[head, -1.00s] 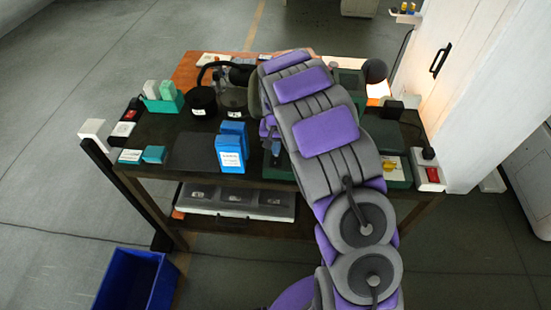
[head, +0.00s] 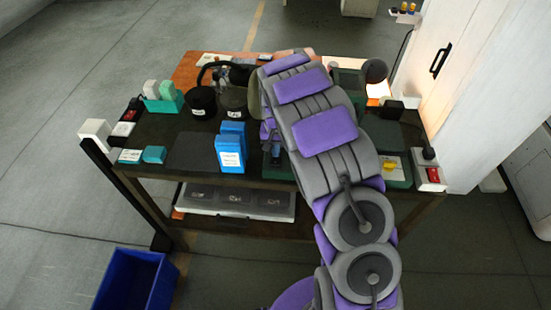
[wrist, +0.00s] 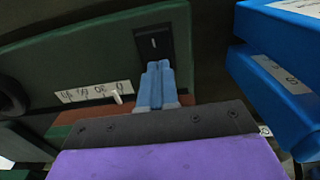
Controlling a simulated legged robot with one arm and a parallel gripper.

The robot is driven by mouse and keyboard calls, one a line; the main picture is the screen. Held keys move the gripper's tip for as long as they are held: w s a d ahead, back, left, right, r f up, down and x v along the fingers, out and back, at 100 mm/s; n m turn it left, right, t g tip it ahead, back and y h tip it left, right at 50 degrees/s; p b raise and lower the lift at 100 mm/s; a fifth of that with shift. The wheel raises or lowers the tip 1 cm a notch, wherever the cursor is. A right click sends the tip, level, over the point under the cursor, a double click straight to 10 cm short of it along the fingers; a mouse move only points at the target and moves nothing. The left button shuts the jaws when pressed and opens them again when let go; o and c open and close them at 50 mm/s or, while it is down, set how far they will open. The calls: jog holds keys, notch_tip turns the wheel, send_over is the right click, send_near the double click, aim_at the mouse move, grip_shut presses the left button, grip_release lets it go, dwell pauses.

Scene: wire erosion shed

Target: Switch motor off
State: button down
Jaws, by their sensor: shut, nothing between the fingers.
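My gripper (wrist: 156,85) is shut and empty, its two blue fingers together. In the wrist view its tips are just below a black switch plate (wrist: 154,42) with a small pale mark or lever, on a dark green housing (wrist: 85,55). I cannot tell whether the tips touch the plate. A white label strip (wrist: 95,92) and a small pale peg (wrist: 117,98) are to the left on the housing. In the head view my arm covers most of the housing and the switch, and only part of my gripper (head: 275,152) shows.
Blue boxes (head: 230,155) stand close left of my gripper; they also show at right in the wrist view (wrist: 275,90). The dark bench (head: 145,178) carries a teal holder (head: 163,102), black pots (head: 202,100) and a red switch box (head: 432,175). A blue bin (head: 130,280) stands on the floor.

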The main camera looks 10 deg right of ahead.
jog(key=shift+r, duration=0.1)
jog(key=shift+r+p, duration=0.85)
jog(key=shift+r, duration=2.55)
jog(key=s+d+r+n+b, duration=0.15)
jog(key=s+r, duration=0.25)
jog(key=s, duration=0.6)
jog(key=s+r+m+b, duration=0.1)
jog(key=s+r+b, duration=0.3)
jog(key=s, duration=0.6)
jog(key=s+a+f+n+g+b, duration=0.1)
jog(key=s+n+b, duration=0.2)
jog(key=s, duration=1.9)
jog(key=shift+s+a+f+g, duration=0.15)
jog(key=shift+a+f+g, duration=0.15)
jog(key=shift+g, duration=0.1)
